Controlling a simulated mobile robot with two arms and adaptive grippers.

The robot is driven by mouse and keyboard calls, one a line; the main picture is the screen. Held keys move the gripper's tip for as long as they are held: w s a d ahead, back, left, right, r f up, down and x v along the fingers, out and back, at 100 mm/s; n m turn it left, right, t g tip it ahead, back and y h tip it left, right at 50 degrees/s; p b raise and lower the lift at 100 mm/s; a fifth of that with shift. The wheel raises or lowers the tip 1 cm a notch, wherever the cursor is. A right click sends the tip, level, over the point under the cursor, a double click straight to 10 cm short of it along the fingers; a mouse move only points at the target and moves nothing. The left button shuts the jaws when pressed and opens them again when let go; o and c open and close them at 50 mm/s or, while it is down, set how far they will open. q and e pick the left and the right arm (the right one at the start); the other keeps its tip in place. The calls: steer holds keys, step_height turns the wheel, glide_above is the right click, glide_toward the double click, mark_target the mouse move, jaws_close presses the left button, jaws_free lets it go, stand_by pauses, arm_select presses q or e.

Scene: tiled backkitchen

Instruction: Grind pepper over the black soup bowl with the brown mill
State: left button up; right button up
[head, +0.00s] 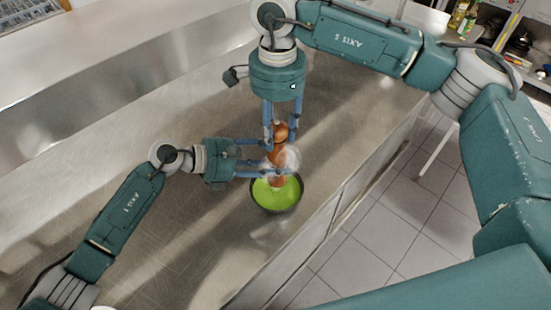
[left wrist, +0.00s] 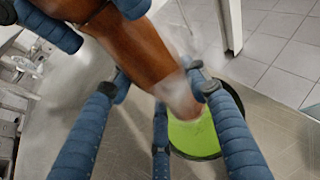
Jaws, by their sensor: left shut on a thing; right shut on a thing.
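The brown mill (head: 280,132) stands roughly upright above the black soup bowl (head: 296,205), which holds bright green soup. My right gripper (head: 280,128) is shut on the mill's upper part from behind. My left gripper (head: 278,164) is shut on its lower part from the left. A whitish, see-through blur covers part of the mill between the grippers; I cannot tell what it is. In the left wrist view the mill (left wrist: 135,45) slants between my left fingers (left wrist: 160,84), its lower end overlapping the green soup (left wrist: 193,133). Fingers hide parts of the mill.
The bowl stands on a steel counter (head: 130,150), near its right edge. Beyond that edge is a tiled floor (head: 400,210). The counter left of the bowl is mostly clear. Shelves with bottles (head: 458,15) stand at the upper right.

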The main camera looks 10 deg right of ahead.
steer(key=m, duration=0.3)
steer(key=shift+m, duration=1.2)
steer(key=m, duration=0.5)
steer(key=shift+m, duration=0.3)
steer(key=o, duration=1)
steer(key=shift+r, duration=3.5)
